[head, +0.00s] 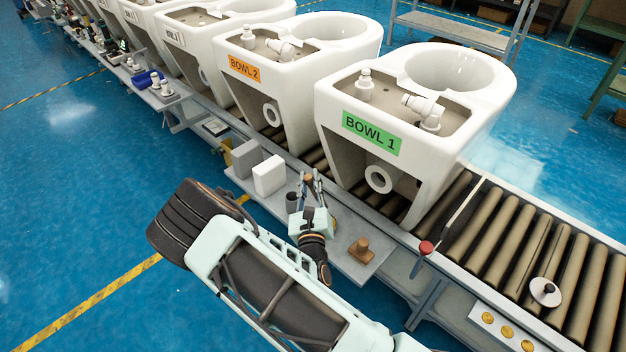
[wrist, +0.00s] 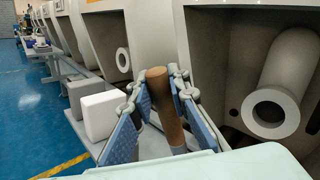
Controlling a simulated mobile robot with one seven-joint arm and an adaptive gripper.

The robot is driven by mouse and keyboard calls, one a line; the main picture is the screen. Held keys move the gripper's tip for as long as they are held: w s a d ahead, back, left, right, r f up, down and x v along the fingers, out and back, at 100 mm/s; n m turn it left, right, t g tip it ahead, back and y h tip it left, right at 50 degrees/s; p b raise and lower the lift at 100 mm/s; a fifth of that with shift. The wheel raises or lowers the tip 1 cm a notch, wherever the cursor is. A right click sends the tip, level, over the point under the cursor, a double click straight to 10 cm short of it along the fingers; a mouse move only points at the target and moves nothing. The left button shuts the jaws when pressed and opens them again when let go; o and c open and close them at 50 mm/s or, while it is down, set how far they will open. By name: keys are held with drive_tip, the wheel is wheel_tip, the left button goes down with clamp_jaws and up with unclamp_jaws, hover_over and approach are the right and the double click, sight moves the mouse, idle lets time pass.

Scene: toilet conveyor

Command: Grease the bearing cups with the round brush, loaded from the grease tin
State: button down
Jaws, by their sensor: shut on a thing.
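My gripper (head: 308,184) is over the small side shelf, shut on a brown wooden handle (head: 308,178), likely the round brush. In the wrist view the handle (wrist: 164,105) stands nearly upright between the blue finger pads of my gripper (wrist: 157,88). Its lower end and any bristles are hidden. A small dark cylinder (head: 292,202) stands just left of the gripper; I cannot tell whether it is the grease tin. Brass-coloured round pieces (head: 507,331), possibly the bearing cups, sit in a row on a pale strip at lower right.
The white toilet marked BOWL 1 (head: 400,180) stands on the roller conveyor (head: 460,220) beyond the shelf (head: 335,245). White (head: 269,175) and grey (head: 246,160) blocks stand left of my gripper. A brown knobbed piece (head: 361,250) and a red knob (head: 426,247) are to its right.

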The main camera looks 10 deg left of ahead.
drive_tip(key=shift+s+f, duration=0.1)
drive_tip(key=shift+s, duration=0.05)
wheel_tip(320, 180, down, 6)
drive_tip(key=b, duration=0.6)
drive_tip(key=shift+f, duration=0.55)
idle(1.5)
wheel_tip(320, 180, up, 7)
drive_tip(key=p, duration=0.6)
drive_tip(key=shift+r+p, duration=0.1)
drive_tip(key=shift+p, duration=0.3)
drive_tip(key=shift+s, duration=0.1)
idle(0.5)
